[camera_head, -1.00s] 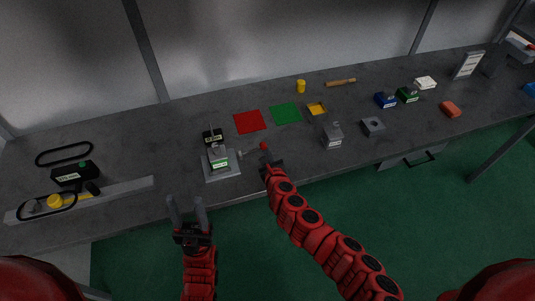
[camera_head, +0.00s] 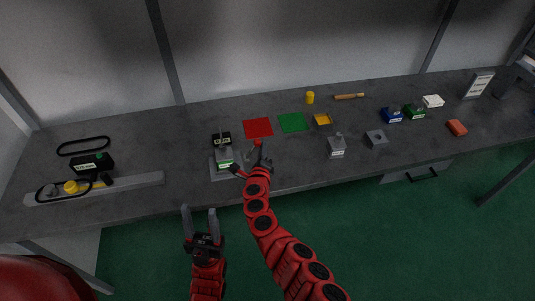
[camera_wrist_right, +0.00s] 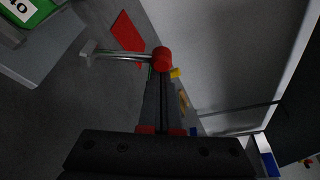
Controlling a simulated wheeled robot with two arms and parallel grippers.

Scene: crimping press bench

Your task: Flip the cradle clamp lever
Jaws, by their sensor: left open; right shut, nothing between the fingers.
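The cradle clamp lever is a thin metal rod (camera_wrist_right: 120,56) with a red knob (camera_wrist_right: 162,59) at its end. In the right wrist view the rod runs from a small grey block at left to the knob. In the head view the knob (camera_head: 258,143) shows just beyond my right gripper (camera_head: 260,158), close to the press (camera_head: 225,158) with its green label. My right gripper is shut and empty. Its fingertips (camera_wrist_right: 161,78) are at the knob; I cannot tell whether they touch. My left gripper (camera_head: 200,209) is open and empty in front of the bench edge.
A black box (camera_head: 92,163) and a grey rail (camera_head: 135,183) are at left. Red (camera_head: 258,128) and green (camera_head: 292,122) squares lie behind the lever. A grey block (camera_head: 336,147) and several small boxes stand to the right. Bench is clear between rail and press.

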